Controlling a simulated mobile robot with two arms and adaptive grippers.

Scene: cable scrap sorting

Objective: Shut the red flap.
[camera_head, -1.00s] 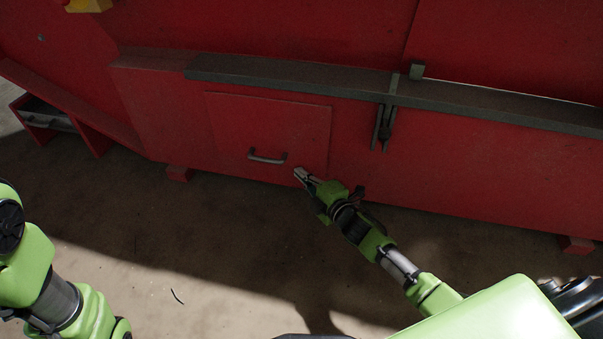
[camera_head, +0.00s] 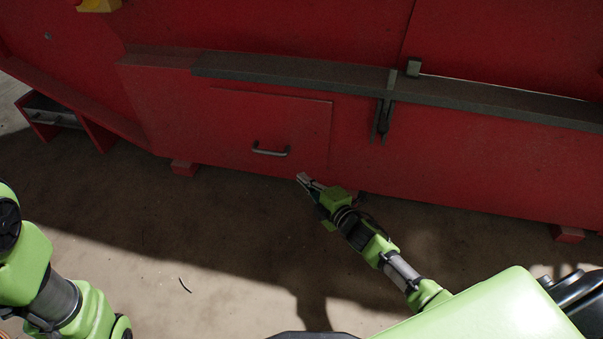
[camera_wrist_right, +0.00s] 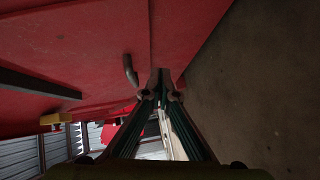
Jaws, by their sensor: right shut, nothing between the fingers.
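The red flap (camera_head: 235,125) is a square panel with a grey bar handle (camera_head: 270,151) on the front of the red machine. It lies flush, or nearly flush, with the wall around it. My right gripper (camera_head: 302,179) is shut and empty, just below and to the right of the handle, by the machine's lower edge. In the right wrist view the handle (camera_wrist_right: 130,70) shows to the left of the shut fingertips (camera_wrist_right: 160,85). I cannot tell whether the fingertips touch the machine. My left arm shows at the left edge, but its gripper is outside the view.
The red machine (camera_head: 460,165) fills the back, with a dark rail (camera_head: 300,76) above the flap and a latch bracket (camera_head: 384,108) to the right. Small red feet (camera_head: 184,168) stand under it. The brown floor in front is mostly clear, with a small dark scrap (camera_head: 184,285).

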